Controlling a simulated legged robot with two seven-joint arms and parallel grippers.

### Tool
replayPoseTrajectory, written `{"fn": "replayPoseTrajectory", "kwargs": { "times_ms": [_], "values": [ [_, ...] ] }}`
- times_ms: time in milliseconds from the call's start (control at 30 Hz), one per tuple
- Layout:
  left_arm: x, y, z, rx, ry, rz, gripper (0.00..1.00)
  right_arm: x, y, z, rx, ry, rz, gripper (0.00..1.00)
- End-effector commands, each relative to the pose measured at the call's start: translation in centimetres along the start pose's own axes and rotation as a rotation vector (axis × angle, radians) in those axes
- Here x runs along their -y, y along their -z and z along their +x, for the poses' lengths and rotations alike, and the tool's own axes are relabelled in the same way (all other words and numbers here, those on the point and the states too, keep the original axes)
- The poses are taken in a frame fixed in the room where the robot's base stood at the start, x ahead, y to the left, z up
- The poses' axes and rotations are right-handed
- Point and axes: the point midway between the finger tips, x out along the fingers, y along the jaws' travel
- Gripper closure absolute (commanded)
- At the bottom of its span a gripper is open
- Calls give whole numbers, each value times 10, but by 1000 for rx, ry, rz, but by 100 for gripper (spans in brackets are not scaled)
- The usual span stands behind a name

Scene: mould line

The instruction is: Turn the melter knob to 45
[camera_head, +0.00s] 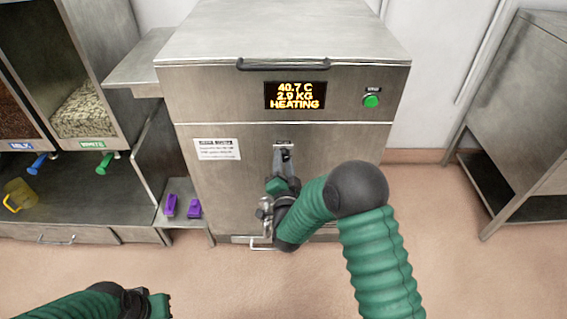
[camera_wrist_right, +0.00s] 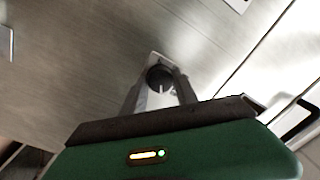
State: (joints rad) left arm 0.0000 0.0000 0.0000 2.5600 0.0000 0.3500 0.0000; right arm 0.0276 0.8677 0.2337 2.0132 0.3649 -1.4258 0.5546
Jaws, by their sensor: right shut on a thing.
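The melter (camera_head: 230,85) is a large steel cabinet in the middle of the head view. Its display (camera_head: 295,95) reads 40.7 C, 2.9 KG, HEATING. The melter knob (camera_wrist_right: 160,77) is dark and round with a pale mark, set on a light plate (camera_head: 284,145) on the front. My right gripper (camera_head: 285,160) is at the knob, with its fingers on either side of it, shut on it. The right wrist view shows the fingers around the knob. The knob's scale is too small to read. My left gripper (camera_head: 155,304) is at the bottom left, away from the melter; its fingers are not clear.
A green button (camera_head: 371,101) is on the melter's upper right. A spout with a lever (camera_head: 263,215) is below my right gripper. Purple clips (camera_head: 194,208) lie on a small shelf at left. A yellow jug (camera_head: 19,195) stands under the dispensers. A steel table (camera_head: 525,120) is at right.

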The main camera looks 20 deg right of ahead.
Motion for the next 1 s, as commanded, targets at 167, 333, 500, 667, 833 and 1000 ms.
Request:
{"fn": "replayPoseTrajectory", "kwargs": {
  "times_ms": [167, 333, 500, 667, 833, 1000],
  "values": [
    [0, 0, 1, 0, 0, 0, 100, -2, -1, -1, 2, -5, 28, 100],
    [0, 0, 1, 0, 0, 0, 100, -2, -1, -1, 2, -6, 33, 100],
    [0, 0, 1, 0, 0, 0, 100, -3, -1, -1, 2, -7, 32, 100],
    [0, 0, 1, 0, 0, 0, 100, -3, -1, -1, 2, -6, 32, 53],
    [0, 0, 1, 0, 0, 0, 100, -2, -1, -1, 0, -4, 32, 43],
    [0, 0, 1, 0, 0, 0, 100, -1, 0, 0, 0, -3, 32, 43]
  ]
}}
